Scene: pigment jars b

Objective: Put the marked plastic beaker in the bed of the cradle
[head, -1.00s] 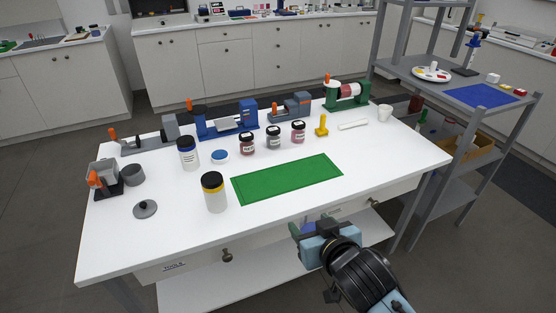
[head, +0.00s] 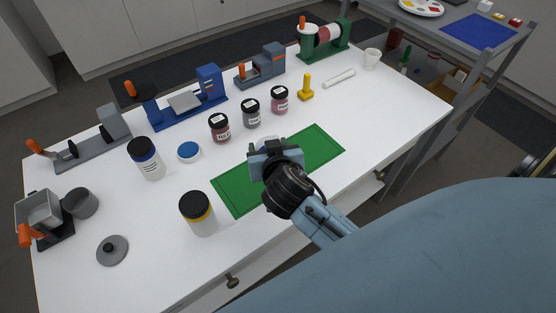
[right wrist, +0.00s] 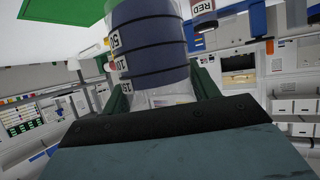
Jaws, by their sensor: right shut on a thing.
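My right gripper (head: 268,150) is above the green mat (head: 235,190). In the right wrist view it is shut on the marked plastic beaker (right wrist: 150,45), a clear cylinder with dark blue inside and number labels on its side. In the head view the gripper mostly hides the beaker. Candidate holders stand along the back: a blue stand (head: 210,82) with a pale grey bed, a grey stand (head: 113,122) at left, a slate stand (head: 272,58), and a green stand (head: 343,35) carrying a reddish jar. I cannot tell which one is the cradle. My left gripper is not in view.
Labelled jars (head: 219,127) stand behind the mat. A yellow piece (head: 306,90), white rod (head: 340,77) and white cup (head: 371,59) lie right.

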